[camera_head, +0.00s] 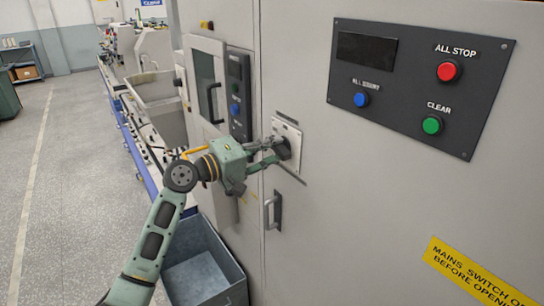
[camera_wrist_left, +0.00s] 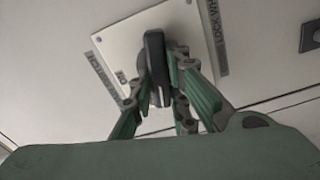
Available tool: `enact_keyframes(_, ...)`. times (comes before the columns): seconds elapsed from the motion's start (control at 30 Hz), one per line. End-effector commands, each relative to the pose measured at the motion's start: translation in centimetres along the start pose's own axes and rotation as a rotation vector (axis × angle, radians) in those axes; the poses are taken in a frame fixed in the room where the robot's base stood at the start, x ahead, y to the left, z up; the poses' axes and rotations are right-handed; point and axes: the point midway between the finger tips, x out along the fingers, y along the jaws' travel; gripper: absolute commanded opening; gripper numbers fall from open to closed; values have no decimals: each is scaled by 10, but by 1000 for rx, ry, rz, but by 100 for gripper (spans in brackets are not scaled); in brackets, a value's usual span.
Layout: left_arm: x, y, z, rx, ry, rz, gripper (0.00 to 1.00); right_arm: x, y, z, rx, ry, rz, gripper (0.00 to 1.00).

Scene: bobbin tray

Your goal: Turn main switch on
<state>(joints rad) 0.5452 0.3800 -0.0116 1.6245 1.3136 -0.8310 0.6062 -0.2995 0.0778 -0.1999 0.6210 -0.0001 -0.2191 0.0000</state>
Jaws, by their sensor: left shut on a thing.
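The main switch is a dark handle (camera_head: 285,147) on a square pale plate (camera_head: 291,130) on the grey cabinet front. My left gripper (camera_head: 274,150) reaches it from the left and is shut on the handle. In the left wrist view the black handle (camera_wrist_left: 154,52) stands out from the plate (camera_wrist_left: 112,45), with the green fingers (camera_wrist_left: 160,82) on either side of it. The fingers partly hide the handle's base in that view. My right gripper is not in view.
A dark panel (camera_head: 400,105) with red, blue and green buttons is to the right. A door handle (camera_head: 272,211) sticks out below the switch. A yellow warning label (camera_head: 475,275) is at lower right. An open grey bin (camera_head: 240,285) stands below my left arm. The floor at left is clear.

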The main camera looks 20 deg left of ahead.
Motion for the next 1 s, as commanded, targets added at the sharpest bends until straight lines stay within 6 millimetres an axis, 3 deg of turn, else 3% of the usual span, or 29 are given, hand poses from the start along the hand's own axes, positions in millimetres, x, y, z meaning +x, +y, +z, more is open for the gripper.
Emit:
enact_keyframes(0.03,0,-7,3,48,-4,-1,0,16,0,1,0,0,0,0)
enact_keyframes(0.3,0,-5,3,305,-3,-2,0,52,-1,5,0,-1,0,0)
enact_keyframes(1.0,1,1,7,963,-7,-4,0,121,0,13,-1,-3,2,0)
